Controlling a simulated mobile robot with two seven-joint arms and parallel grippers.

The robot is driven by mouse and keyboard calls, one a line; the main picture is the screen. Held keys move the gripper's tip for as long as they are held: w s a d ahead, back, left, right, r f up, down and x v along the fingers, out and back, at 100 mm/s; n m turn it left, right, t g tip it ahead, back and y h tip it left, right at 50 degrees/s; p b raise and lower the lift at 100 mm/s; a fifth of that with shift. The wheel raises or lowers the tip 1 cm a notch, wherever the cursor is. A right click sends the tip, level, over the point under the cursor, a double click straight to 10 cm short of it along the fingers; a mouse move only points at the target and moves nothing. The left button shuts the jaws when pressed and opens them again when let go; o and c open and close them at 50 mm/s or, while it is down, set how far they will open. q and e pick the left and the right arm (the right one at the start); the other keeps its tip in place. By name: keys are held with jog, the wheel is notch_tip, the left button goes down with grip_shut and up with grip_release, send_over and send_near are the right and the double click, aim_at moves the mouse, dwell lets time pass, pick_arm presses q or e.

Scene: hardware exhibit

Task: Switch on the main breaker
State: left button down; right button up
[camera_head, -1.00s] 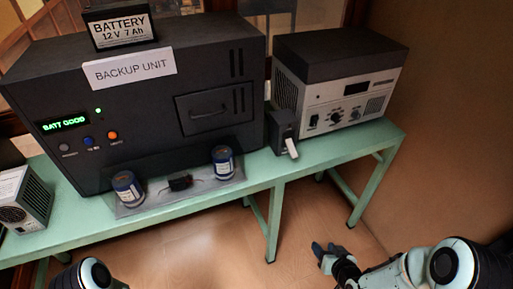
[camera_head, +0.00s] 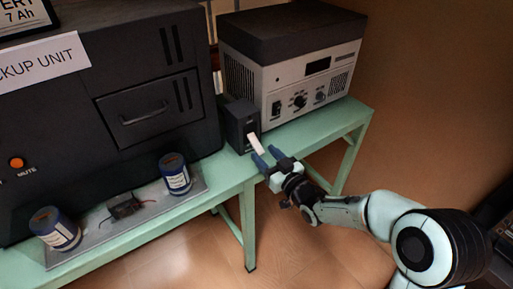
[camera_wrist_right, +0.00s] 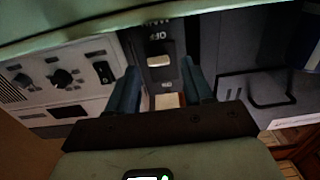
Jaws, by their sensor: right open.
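The main breaker (camera_head: 239,125) is a small dark box on the green bench, between the backup unit and the grey-and-black power unit. Its white lever (camera_head: 256,144) sticks out of the front and slants downward. My right gripper (camera_head: 268,158) is open, with its blue fingers just in front of and below the lever's end. Contact with the lever cannot be told. My left gripper is not in view.
The backup unit (camera_head: 100,110) stands left of the breaker, the power unit (camera_head: 300,80) to its right. The floor before the bench is clear.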

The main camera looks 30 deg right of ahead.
aim_at(259, 148)
jog(key=w, duration=0.4)
jog(key=shift+w+a, duration=0.2)
jog(key=shift+w, duration=0.2)
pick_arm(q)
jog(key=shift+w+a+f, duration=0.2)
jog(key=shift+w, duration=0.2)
pick_arm(e)
grip_shut()
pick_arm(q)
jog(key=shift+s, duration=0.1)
